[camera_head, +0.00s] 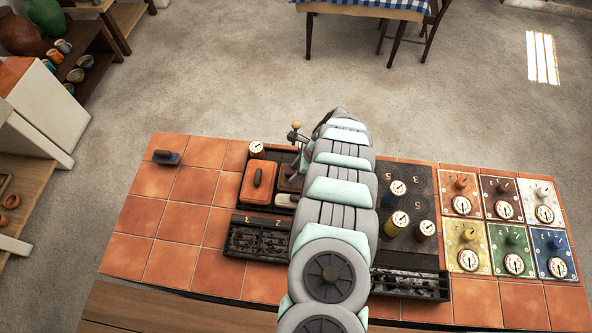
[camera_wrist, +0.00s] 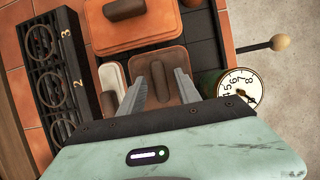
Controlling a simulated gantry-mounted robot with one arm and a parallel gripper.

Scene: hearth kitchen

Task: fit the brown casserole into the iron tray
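The brown casserole (camera_wrist: 182,60), a squarish lidded dish with a dark handle, lies below my gripper in the wrist view. My gripper (camera_wrist: 160,78) is open, with one finger on each side of that handle and small gaps showing. In the head view a part of the brown casserole (camera_head: 288,183) shows beside my arm, which hides the rest and the fingertips. The dark gridded iron tray (camera_wrist: 201,42) shows around the casserole; it also shows in the head view (camera_head: 283,155). I cannot tell whether the casserole is seated flat in it.
An orange casserole (camera_head: 258,185) and a white dish (camera_head: 286,200) sit close beside the brown one. A lever with a wooden knob (camera_wrist: 280,42) sticks out at the far edge, near a round dial (camera_wrist: 240,85). A black rack (camera_head: 262,236) stands in front. Bare tiles (camera_head: 190,215) lie left.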

